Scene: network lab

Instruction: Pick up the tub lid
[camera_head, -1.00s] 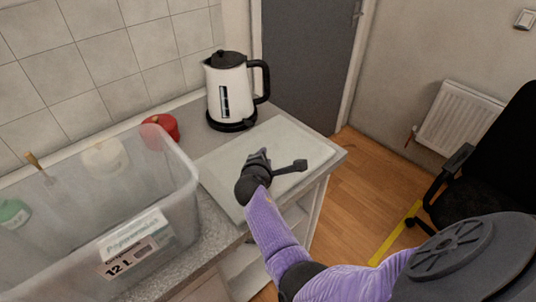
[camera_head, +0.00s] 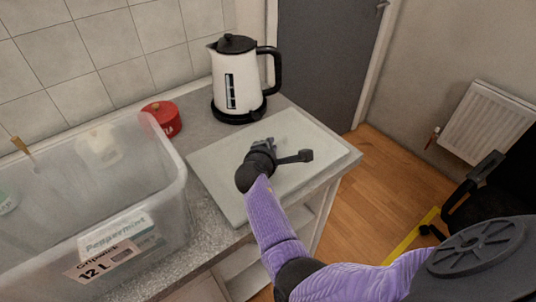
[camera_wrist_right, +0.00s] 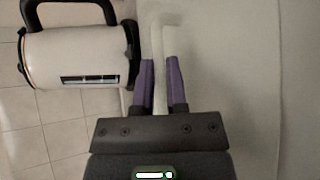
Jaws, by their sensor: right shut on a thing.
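The tub lid (camera_head: 218,184) is a flat, pale, translucent panel on the counter, right of the tub and in front of the kettle. My right gripper (camera_head: 266,146) is over the lid's middle. In the right wrist view its two purple fingers (camera_wrist_right: 159,82) are shut on a narrow pale raised strip, with the lid's pale surface (camera_wrist_right: 235,70) to the right. I cannot tell whether the lid is clear of the counter. My left gripper is not in view.
The clear tub (camera_head: 172,205), holding a Peppermint box (camera_head: 118,238) and other items, stands at the left. A white kettle (camera_head: 238,85) is close behind the lid. A red container (camera_head: 162,118) sits by the wall. The counter's edge runs along the lid's right.

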